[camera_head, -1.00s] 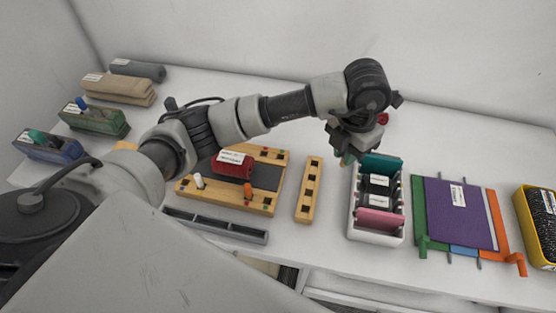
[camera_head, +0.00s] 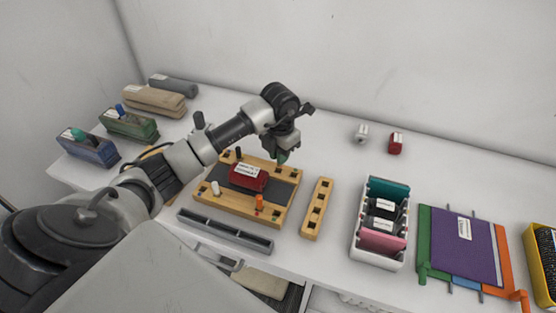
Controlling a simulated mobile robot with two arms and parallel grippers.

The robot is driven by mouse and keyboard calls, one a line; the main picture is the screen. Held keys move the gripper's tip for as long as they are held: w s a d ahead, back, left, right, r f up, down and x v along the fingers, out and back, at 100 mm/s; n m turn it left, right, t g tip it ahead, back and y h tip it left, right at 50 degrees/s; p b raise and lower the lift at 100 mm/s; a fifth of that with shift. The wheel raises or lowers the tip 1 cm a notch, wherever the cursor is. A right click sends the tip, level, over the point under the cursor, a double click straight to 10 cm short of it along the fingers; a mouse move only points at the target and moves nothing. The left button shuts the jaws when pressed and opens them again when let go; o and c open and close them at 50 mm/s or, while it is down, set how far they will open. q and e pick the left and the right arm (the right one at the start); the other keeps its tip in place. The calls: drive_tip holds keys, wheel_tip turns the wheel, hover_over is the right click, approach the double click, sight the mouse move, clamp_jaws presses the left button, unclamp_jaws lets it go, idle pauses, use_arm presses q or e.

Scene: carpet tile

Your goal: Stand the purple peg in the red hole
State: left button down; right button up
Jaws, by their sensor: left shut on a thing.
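The wooden peg board (camera_head: 232,207) lies at the middle of the table, with dark square holes, a dark centre panel and a red labelled block (camera_head: 249,176) on it. A white peg (camera_head: 215,187), an orange peg (camera_head: 259,203) and a dark peg (camera_head: 238,154) stand on the board. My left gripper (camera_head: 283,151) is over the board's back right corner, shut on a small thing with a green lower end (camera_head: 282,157). The rest of that thing is hidden by the gripper. I cannot make out a purple peg or a red-marked hole. My right gripper is not in view.
A narrow wooden strip with holes (camera_head: 317,208) lies right of the board. A white rack (camera_head: 378,249) stands farther right, near a purple folder (camera_head: 465,240). A grey tray (camera_head: 226,231) lies in front. Small white (camera_head: 361,133) and red (camera_head: 396,143) blocks sit behind.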

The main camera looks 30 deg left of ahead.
use_arm(q)
drive_tip(key=shift+a+f, duration=0.2)
drive_tip(key=shift+a, duration=0.05)
wheel_tip(320, 180, down, 3)
drive_tip(key=shift+f+p, duration=0.15)
drive_tip(key=shift+p, duration=0.6)
drive_tip(key=shift+f, duration=0.3)
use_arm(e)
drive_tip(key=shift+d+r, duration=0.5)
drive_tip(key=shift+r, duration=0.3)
use_arm(q)
drive_tip(key=shift+f, duration=0.1)
drive_tip(key=shift+f, duration=0.15)
drive_tip(key=c, duration=1.1)
unclamp_jaws()
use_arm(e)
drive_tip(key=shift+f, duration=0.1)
